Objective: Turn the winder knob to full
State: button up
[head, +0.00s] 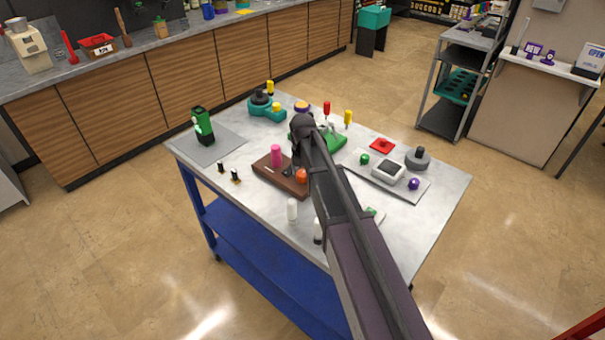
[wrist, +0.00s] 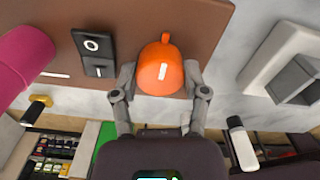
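The orange round knob (head: 301,176) sits at the right end of a brown base (head: 268,172) on the table. In the wrist view the knob (wrist: 161,70) has a white mark on its face and a small nub at its top edge. My gripper (wrist: 160,66) has one finger at each side of the knob, with both fingertips seeming to touch it. In the head view my gripper (head: 297,163) is over the base, partly hidden by my arm. A black switch plate marked with a circle (wrist: 92,48) and a pink cylinder (head: 276,155) are beside the knob.

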jog(key=shift+c, duration=0.5)
